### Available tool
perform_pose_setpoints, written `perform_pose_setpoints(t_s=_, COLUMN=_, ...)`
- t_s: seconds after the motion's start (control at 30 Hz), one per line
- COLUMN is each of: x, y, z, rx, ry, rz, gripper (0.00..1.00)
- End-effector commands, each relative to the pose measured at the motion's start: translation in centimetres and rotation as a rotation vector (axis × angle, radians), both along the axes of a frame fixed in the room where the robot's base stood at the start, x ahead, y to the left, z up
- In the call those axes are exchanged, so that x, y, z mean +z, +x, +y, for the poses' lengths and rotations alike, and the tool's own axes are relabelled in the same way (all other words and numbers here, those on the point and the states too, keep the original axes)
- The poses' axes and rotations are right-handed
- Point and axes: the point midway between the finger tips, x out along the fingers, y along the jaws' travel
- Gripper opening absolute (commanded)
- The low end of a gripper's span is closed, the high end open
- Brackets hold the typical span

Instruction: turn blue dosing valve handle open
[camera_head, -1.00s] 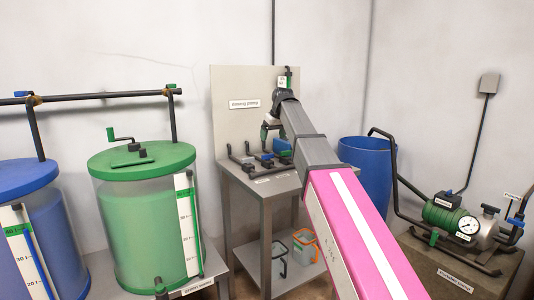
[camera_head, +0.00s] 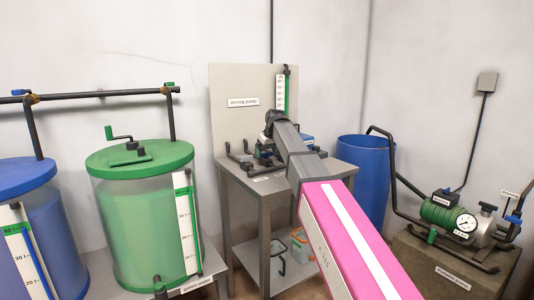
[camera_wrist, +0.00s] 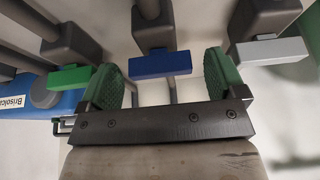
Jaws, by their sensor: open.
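The blue valve handle (camera_wrist: 160,65) is a flat blue bar on a dark grey valve stem, in the upper middle of the wrist view. My gripper (camera_wrist: 168,80) is open, with one green padded finger on each side of the blue handle. There is a visible gap between the handle and each pad; I cannot tell the depth between them. A green handle (camera_wrist: 68,79) is left of the fingers and a light grey handle (camera_wrist: 271,51) is right of them. In the head view my arm hides the gripper and the blue handle at the dosing pump table (camera_head: 270,180).
Dark pipes run behind the handles. A blue body with a label (camera_wrist: 50,103) is close at the left in the wrist view. A back panel (camera_head: 235,125) with a gauge strip (camera_head: 282,92) stands behind the table. A blue barrel (camera_head: 366,175) stands right of it.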

Motion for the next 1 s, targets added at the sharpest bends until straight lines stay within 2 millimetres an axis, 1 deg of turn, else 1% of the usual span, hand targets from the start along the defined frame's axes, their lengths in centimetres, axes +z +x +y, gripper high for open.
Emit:
perform_pose_setpoints(t_s=0.07, x=0.01, y=0.0, z=0.0, rx=0.0, ry=0.0, rz=0.0, gripper=0.89)
perform_pose_setpoints(t_s=0.1, x=0.02, y=-0.01, z=0.0, rx=0.0, ry=0.0, rz=0.0, gripper=0.83)
perform_pose_setpoints(t_s=0.17, x=0.02, y=-0.01, z=0.0, rx=0.0, ry=0.0, rz=0.0, gripper=0.63)
perform_pose_setpoints(t_s=0.2, x=0.03, y=-0.01, z=-0.01, rx=0.0, ry=0.0, rz=0.0, gripper=0.5)
perform_pose_setpoints(t_s=0.23, x=0.03, y=-0.01, z=-0.01, rx=0.0, ry=0.0, rz=0.0, gripper=0.41)
perform_pose_setpoints(t_s=0.47, x=0.03, y=-0.03, z=-0.01, rx=-0.006, ry=0.0, rz=0.0, gripper=0.4)
perform_pose_setpoints(t_s=0.67, x=0.04, y=-0.06, z=0.04, rx=-0.058, ry=0.0, rz=0.0, gripper=0.4)
perform_pose_setpoints(t_s=0.87, x=0.05, y=-0.12, z=0.11, rx=-0.184, ry=0.0, rz=0.0, gripper=0.4)
perform_pose_setpoints(t_s=1.0, x=0.05, y=-0.16, z=0.27, rx=-0.306, ry=0.0, rz=0.0, gripper=0.4)
